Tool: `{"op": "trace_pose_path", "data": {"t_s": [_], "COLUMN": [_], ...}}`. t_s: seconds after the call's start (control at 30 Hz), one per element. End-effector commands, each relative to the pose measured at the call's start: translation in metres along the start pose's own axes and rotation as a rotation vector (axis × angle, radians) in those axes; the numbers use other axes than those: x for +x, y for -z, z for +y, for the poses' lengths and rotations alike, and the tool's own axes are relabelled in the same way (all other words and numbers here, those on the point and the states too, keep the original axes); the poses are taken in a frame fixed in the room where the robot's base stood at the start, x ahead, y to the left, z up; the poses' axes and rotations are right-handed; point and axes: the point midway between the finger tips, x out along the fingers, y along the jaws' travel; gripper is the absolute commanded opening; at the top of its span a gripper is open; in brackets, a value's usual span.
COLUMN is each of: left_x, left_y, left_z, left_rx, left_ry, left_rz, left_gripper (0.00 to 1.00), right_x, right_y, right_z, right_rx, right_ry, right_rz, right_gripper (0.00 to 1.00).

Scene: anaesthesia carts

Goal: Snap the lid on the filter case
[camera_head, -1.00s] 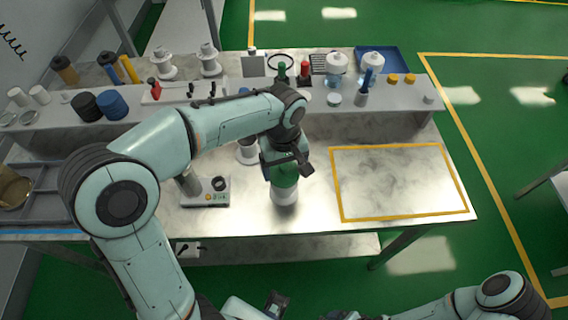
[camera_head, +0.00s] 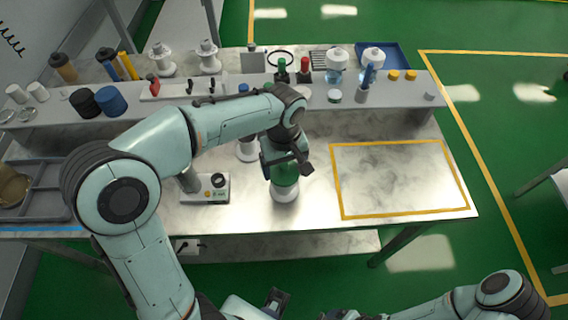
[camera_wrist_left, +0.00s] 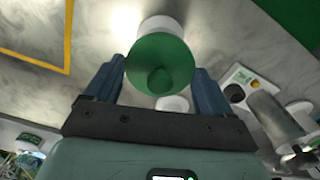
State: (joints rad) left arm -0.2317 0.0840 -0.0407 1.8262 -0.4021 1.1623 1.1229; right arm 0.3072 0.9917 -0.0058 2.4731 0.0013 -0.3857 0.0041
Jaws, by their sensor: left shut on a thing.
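A green lid with a round knob (camera_head: 286,179) is held in my left gripper (camera_head: 285,166). The white cylindrical filter case (camera_head: 284,195) stands upright on the metal bench, directly under the lid. In the left wrist view, the blue fingers of the left gripper (camera_wrist_left: 158,84) are on either side of the green lid (camera_wrist_left: 175,56), and the white case (camera_wrist_left: 160,23) shows behind it. The lid looks at or very near the case's top; the gripper hides part of the joint, so I cannot tell whether it is fully seated.
A yellow-framed area (camera_head: 400,180) of the bench on the right is empty. A small device with a black knob (camera_head: 207,189) stands to the left of the case. A raised shelf (camera_head: 405,95) with bottles and caps runs along the back.

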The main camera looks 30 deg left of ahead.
Motion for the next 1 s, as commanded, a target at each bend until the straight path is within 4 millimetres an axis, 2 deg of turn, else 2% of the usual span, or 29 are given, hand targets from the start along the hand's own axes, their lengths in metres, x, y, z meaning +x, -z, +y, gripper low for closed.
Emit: {"op": "trace_pose_path", "data": {"t_s": [0.93, 0.97, 1.0], "left_x": [0.012, 0.012, 0.011], "left_y": [0.000, 0.000, 0.000], "left_z": [0.000, 0.000, 0.000], "left_rx": [0.000, 0.000, 0.000], "left_ry": [0.001, 0.001, 0.001], "left_rz": [-0.001, -0.001, 0.000], "left_gripper": [0.50, 0.87, 1.00], "right_x": [0.008, 0.008, 0.008], "right_y": [-0.002, -0.002, -0.002], "right_z": [0.004, 0.004, 0.003], "right_rx": [0.001, 0.001, 0.001], "right_ry": [-0.001, -0.001, -0.001], "right_rz": [-0.004, -0.004, -0.004], "right_gripper": [0.91, 0.91, 0.91]}}
